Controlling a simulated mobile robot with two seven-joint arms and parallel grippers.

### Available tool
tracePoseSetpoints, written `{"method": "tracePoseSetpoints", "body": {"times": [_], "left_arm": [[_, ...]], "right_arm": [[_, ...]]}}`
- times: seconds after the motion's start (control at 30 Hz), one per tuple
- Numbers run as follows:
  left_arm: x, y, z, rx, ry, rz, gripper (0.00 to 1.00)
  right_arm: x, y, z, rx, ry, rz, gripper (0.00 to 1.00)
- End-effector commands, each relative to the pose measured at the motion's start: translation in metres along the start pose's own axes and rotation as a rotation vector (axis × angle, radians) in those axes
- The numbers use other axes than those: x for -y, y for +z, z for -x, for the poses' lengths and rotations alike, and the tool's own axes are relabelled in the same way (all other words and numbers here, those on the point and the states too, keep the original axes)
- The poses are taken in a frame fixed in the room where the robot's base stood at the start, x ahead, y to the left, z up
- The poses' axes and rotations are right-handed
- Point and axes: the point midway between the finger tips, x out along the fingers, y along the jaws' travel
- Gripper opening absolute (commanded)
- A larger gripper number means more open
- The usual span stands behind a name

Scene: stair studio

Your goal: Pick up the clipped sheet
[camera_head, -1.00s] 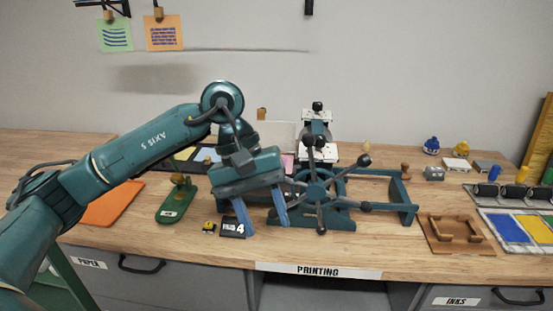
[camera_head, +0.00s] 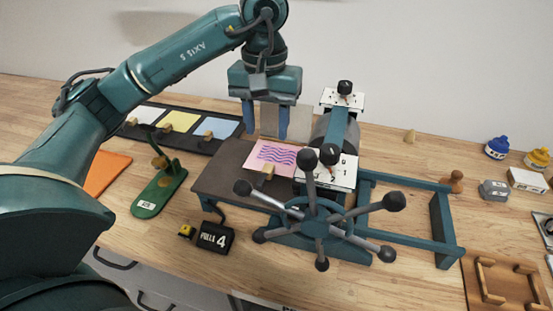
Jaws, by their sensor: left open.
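A pink sheet with purple wavy lines (camera_head: 270,157) lies on the dark flat bed (camera_head: 222,180) of the printing press. A small wooden clip (camera_head: 265,173) sits at its front edge. The sheet's right side meets the press's white plate, and I cannot tell whether it runs under it. My left gripper (camera_head: 266,125) points down with its two blue fingers apart and empty. In the picture it is just above the sheet's far edge, and the fingers look clear of the sheet. My right gripper is not in view.
The press's spoked wheel (camera_head: 316,216) stands right of the sheet, with the roller (camera_head: 336,132) behind. A green stapler-like tool (camera_head: 160,188) and a counter reading 4 (camera_head: 215,238) are left and front. A black tray of coloured sheets (camera_head: 181,121) lies at the back left.

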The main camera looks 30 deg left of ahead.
Motion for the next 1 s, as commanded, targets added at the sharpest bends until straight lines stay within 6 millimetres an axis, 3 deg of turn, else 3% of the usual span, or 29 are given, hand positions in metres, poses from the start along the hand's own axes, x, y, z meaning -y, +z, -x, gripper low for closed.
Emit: {"method": "tracePoseSetpoints", "body": {"times": [0.1,0.47,0.7,1.0], "left_arm": [[-0.001,0.001,-0.024,0.006,0.001,-0.002,0.45],[0.000,-0.001,-0.055,0.004,0.001,-0.001,0.45],[0.000,-0.003,-0.090,0.004,0.000,0.000,0.45],[0.000,-0.004,-0.099,0.000,0.001,0.001,0.45]], "right_arm": [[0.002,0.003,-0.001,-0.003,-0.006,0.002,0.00],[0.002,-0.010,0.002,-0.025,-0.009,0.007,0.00],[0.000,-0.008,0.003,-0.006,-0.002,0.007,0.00],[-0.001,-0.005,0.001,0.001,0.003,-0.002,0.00]]}}
